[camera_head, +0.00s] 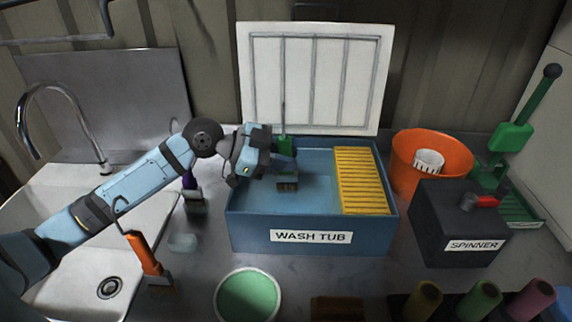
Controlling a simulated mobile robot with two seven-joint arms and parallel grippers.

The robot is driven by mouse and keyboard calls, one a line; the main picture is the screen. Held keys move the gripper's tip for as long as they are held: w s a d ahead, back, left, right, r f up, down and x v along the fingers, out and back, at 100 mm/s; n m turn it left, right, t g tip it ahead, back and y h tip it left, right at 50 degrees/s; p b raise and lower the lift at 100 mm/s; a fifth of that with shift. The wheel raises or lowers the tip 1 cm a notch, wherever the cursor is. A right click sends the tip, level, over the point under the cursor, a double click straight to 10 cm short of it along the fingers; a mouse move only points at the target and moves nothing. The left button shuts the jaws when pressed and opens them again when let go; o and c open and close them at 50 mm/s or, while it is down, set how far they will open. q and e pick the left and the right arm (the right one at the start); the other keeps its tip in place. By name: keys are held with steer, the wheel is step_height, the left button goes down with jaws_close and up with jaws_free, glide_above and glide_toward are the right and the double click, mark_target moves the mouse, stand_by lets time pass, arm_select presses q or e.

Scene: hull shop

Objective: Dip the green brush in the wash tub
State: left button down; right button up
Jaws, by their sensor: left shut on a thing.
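The blue wash tub (250,240), labelled WASH TUB, stands in the middle of the counter with blue water inside and a yellow ribbed board (362,182) along its right side. My left gripper (284,163) reaches in from the left over the tub and is shut on the green brush (286,145). The brush is upright, with its dark bristle head pointing down over the left part of the tub. I cannot tell whether the bristles touch the water. The gripper hides part of the handle. My right gripper is not in view.
A white framed panel (315,75) stands behind the tub. An orange bucket (408,165) and a dark spinner box (440,220) are to the right. A purple-handled brush (193,195), an orange brush (147,256) and a green-filled bowl (248,296) lie left and front.

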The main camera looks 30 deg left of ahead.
mark_target(286, 137)
arm_select(q)
steer(key=shift+w+r+g+p, duration=0.2)
steer(key=shift+g+p, duration=0.1)
steer(key=shift+p, duration=1)
step_height(286, 137, up, 4)
steer(key=shift+s+f+p, duration=0.1)
steer(key=shift+f+p, duration=0.15)
steer(key=shift+p, duration=0.85)
steer(key=shift+r, duration=0.3)
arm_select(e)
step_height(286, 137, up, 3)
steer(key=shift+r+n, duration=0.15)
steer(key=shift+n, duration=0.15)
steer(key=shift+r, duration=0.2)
